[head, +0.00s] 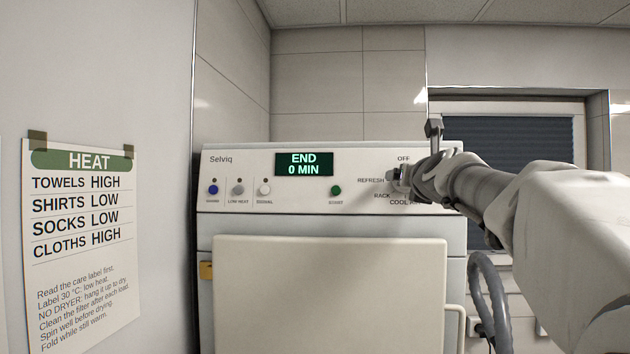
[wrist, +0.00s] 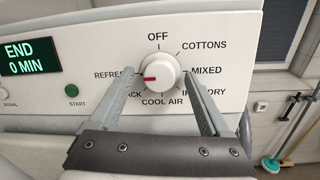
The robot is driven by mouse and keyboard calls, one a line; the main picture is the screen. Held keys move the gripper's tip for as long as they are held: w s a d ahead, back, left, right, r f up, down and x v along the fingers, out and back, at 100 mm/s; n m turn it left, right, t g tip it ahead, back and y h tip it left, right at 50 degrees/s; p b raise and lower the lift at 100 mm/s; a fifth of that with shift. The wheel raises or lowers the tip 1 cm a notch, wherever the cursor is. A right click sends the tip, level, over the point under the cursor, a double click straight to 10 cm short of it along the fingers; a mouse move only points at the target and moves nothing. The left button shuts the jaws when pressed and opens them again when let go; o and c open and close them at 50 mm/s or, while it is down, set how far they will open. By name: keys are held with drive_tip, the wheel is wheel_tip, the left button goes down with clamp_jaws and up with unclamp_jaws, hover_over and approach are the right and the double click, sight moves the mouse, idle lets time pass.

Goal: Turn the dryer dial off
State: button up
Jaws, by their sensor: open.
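The white round dial (wrist: 165,72) sits on the dryer's panel in the wrist view. Its red mark points left, toward the REFRESH label; the OFF label is above the dial. My gripper (wrist: 160,73) is open, with one finger on the left of the dial and one on the right. Whether the fingers touch it I cannot tell. In the head view my gripper (head: 398,180) is at the right part of the dryer panel (head: 228,171) and hides the dial. The display (head: 304,164) reads END, 0 MIN.
A green start or boost button (head: 336,190) and several smaller buttons are left of the dial. The dryer door (head: 330,295) is below the panel. A heat notice (head: 82,240) hangs on the left wall. A grey hose (head: 490,305) is at the lower right.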

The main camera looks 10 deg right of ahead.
drive_tip(key=shift+c, duration=0.2)
clamp_jaws()
